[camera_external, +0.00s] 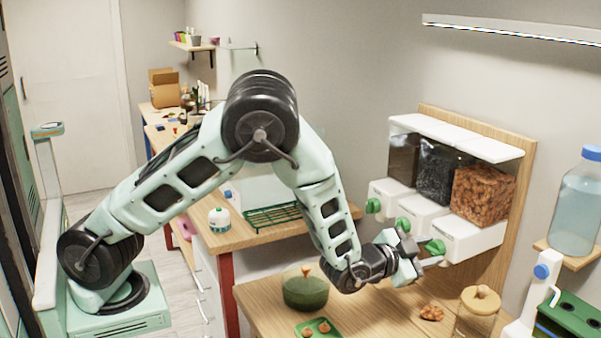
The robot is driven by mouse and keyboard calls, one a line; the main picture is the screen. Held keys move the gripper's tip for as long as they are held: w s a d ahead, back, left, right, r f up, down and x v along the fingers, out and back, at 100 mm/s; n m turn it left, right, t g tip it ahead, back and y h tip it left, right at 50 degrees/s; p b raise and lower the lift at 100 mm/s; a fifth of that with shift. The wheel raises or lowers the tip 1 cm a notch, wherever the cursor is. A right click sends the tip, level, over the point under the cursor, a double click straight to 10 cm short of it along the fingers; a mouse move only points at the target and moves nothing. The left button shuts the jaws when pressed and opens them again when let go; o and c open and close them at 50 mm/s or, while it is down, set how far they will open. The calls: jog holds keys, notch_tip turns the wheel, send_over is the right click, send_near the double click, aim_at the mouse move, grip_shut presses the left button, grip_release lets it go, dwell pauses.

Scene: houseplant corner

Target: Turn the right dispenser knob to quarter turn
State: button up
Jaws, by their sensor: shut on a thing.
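A dispenser with three clear bins over white bases hangs on a wooden board (518,200). The right bin (482,192) holds orange-brown chunks. Its green right dispenser knob (436,246) is on the front of the right white base (478,240). My gripper (432,255) is shut at this knob, with its fingers partly covering it. The knob's exact angle is hard to tell. The green middle knob (403,224) is close beside my wrist, and the green left knob (373,205) is farther left.
Below, the wooden table (375,322) bears a green pot (304,290), a small green tray (312,330), a pile of orange-brown chunks (431,313) and a lidded jar (478,308). A large blue-capped bottle (578,205) stands on a shelf at right.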

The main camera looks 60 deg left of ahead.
dwell(0.4)
jog(key=o, duration=1)
jog(key=shift+c, duration=0.2)
jog(key=s+r+b, duration=0.1)
jog(key=s+r, duration=0.1)
jog(key=s, duration=1.5)
jog(key=shift+s+r, duration=0.15)
